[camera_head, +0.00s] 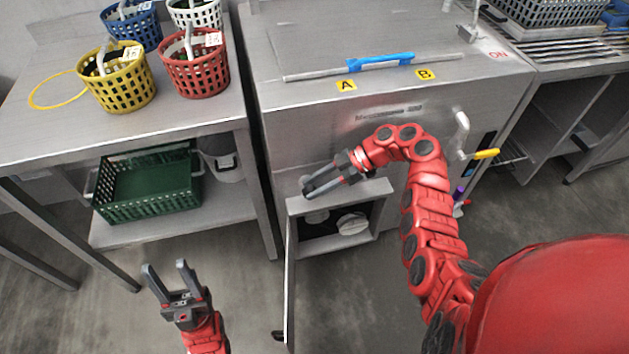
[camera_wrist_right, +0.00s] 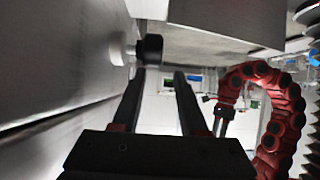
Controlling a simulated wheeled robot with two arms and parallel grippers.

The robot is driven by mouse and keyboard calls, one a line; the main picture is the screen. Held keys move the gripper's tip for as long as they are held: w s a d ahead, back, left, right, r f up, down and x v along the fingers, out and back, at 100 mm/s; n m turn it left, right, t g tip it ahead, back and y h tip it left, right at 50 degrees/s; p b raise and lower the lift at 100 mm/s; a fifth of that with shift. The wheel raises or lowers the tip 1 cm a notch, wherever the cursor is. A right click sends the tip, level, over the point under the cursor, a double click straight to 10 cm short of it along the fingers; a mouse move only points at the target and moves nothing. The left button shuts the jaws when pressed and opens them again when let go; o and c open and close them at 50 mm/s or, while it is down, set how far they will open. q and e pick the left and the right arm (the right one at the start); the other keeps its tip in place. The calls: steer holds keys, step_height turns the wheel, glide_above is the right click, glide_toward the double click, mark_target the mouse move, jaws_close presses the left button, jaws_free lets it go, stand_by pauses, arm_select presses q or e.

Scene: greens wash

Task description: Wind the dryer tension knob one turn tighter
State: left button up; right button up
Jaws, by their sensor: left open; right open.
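The steel machine (camera_head: 350,120) has an open compartment (camera_head: 383,190) low in its front. Inside are a round pale knob (camera_head: 352,223) and another pale round part (camera_head: 316,216) left of it. My right gripper (camera_head: 308,192) is open and empty just in front of the compartment's upper left corner, pointing left. In the right wrist view, a black-capped knob with a white base (camera_wrist_right: 149,48) sticks out from a metal wall, just beyond the left fingertip of my right gripper (camera_wrist_right: 160,75). I cannot tell which is the tension knob. My left gripper (camera_head: 165,266) is open and empty over the floor.
The compartment door (camera_head: 291,280) hangs open below my right gripper. A steel table (camera_head: 165,118) at the left holds yellow (camera_head: 120,88), red (camera_head: 196,72), blue and white baskets. A green crate (camera_head: 148,190) is on its lower shelf. A yellow-handled lever (camera_head: 486,154) sticks out at the right.

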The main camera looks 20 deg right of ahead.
steer(key=s+a+p, duration=0.1)
steer(key=s+p, duration=0.6)
steer(key=p, duration=0.2)
steer(key=s+a+r+p, duration=0.1)
steer(key=s+a+p, duration=0.1)
steer(key=s+p, duration=0.5)
steer(key=shift+s+a+r+p, duration=0.25)
steer(key=shift+s+r+p, duration=0.1)
steer(key=shift+p, duration=0.9)
steer(key=shift+f, duration=0.1)
